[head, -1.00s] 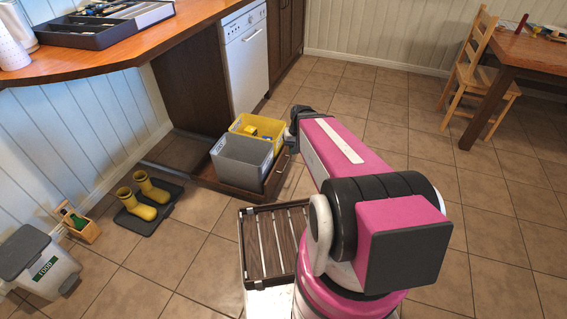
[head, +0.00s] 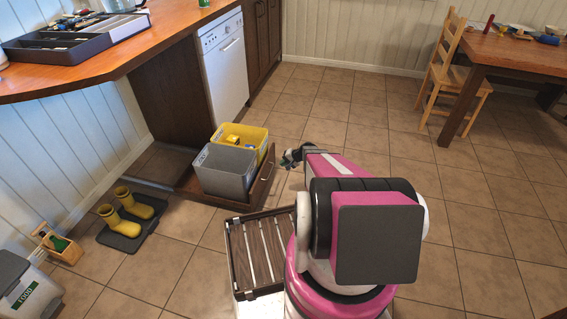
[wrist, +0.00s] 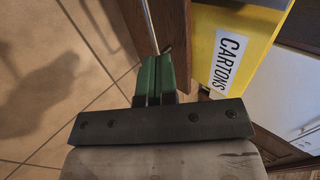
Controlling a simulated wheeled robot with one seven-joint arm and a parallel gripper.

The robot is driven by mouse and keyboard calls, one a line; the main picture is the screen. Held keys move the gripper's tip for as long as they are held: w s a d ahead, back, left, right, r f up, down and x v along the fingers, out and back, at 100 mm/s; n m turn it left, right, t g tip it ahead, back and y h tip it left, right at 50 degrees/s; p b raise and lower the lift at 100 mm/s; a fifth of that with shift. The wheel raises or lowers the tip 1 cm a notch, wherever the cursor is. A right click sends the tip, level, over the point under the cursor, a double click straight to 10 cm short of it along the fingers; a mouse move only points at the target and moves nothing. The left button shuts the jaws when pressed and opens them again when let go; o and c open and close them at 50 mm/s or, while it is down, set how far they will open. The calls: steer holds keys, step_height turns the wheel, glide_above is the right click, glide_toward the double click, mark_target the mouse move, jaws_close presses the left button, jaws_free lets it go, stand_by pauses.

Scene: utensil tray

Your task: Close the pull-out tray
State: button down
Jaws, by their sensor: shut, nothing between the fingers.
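The pull-out tray (head: 235,204) is a low dark wooden drawer at floor level, out from under the counter. It carries a grey bin and a yellow bin. Its front panel (head: 264,180) faces right and has a thin metal handle; panel (wrist: 176,32) and handle (wrist: 149,22) also show in the wrist view. My gripper (head: 287,160) is just right of the panel's far end. In the wrist view its green fingers (wrist: 153,75) are shut and empty, beside the handle and panel. I cannot tell if they touch.
The grey bin (head: 223,175) and yellow bin (head: 257,139) stand in the tray. A white dishwasher (head: 224,70) is behind. Yellow boots (head: 135,205) on a mat stand left. The tiled floor to the right is clear up to the chair (head: 440,75).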

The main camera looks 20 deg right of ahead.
mark_target(264, 167)
steer(key=x, duration=0.5)
steer(key=a+r+x, duration=0.1)
steer(key=x, duration=0.2)
steer(key=shift+w+a, duration=0.1)
steer(key=shift+w, duration=0.25)
steer(key=shift+w+a, duration=0.35)
steer(key=shift+a, duration=0.3)
steer(key=w+a, duration=0.7)
steer(key=a, duration=0.6)
steer(key=w+a, duration=0.8)
steer(key=a, duration=0.5)
steer(key=w+a, duration=0.8)
steer(key=a, duration=0.5)
steer(key=shift+a, duration=0.45)
